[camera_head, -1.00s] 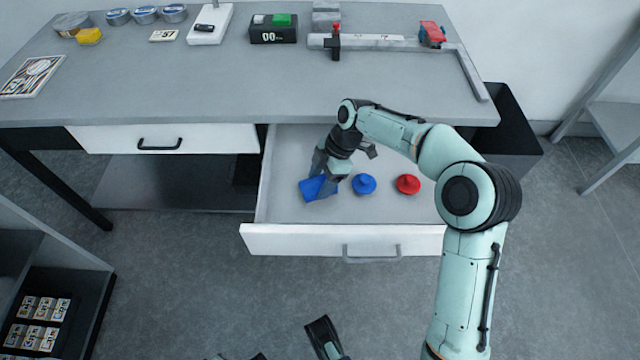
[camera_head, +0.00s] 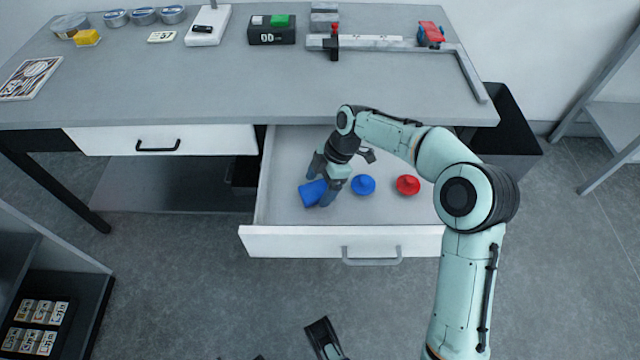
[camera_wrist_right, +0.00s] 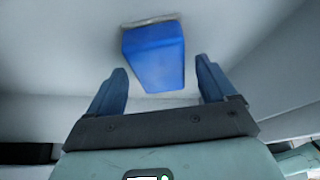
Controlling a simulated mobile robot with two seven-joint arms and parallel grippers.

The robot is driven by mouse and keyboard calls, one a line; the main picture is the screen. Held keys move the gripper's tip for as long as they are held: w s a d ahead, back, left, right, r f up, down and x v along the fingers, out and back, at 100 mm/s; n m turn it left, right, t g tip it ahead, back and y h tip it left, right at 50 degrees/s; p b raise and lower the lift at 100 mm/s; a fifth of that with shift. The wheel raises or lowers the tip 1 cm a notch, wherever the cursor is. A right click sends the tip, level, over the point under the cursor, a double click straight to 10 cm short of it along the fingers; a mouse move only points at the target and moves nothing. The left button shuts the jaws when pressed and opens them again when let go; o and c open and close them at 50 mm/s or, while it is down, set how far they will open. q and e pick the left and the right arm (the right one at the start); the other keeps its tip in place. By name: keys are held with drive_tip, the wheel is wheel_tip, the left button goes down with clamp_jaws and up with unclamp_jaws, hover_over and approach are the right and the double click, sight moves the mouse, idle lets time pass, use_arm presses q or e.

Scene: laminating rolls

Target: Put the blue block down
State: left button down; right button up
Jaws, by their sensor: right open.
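The blue block (camera_head: 312,193) sits inside the open drawer (camera_head: 285,215), towards its left side. In the right wrist view the blue block (camera_wrist_right: 154,57) stands between and beyond the two fingertips, with a gap on each side. My right gripper (camera_head: 322,187) is down in the drawer at the block, open around it and not gripping. It also shows in the right wrist view (camera_wrist_right: 162,88), with its fingers spread. A gripper (camera_head: 322,335), seemingly my left one, shows partly at the bottom edge, and its jaws are unclear.
A blue knobbed piece (camera_head: 363,185) and a red knobbed piece (camera_head: 408,185) lie in the drawer, right of the block. The drawer's walls enclose the gripper. The tabletop (camera_head: 200,90) above holds tins, a yellow block (camera_head: 87,38) and a metal rail (camera_head: 390,43); its middle is clear.

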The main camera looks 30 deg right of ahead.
use_arm(q)
drive_tip(key=shift+g+h, duration=0.3)
drive_tip(key=shift+g, duration=0.3)
drive_tip(key=shift+s+d+r+p, duration=0.4)
drive_tip(key=shift+s+r+p, duration=0.1)
drive_tip(key=shift+s+r, duration=0.15)
drive_tip(key=shift+s+d+r+p, duration=0.45)
drive_tip(key=shift+s+r+p, duration=0.15)
drive_tip(key=shift+s, duration=0.1)
drive_tip(key=shift+s+d+r+p, duration=0.4)
drive_tip(key=shift+s+r+p, duration=0.05)
drive_tip(key=shift+s+r, duration=0.2)
use_arm(e)
drive_tip(key=v, duration=1.2)
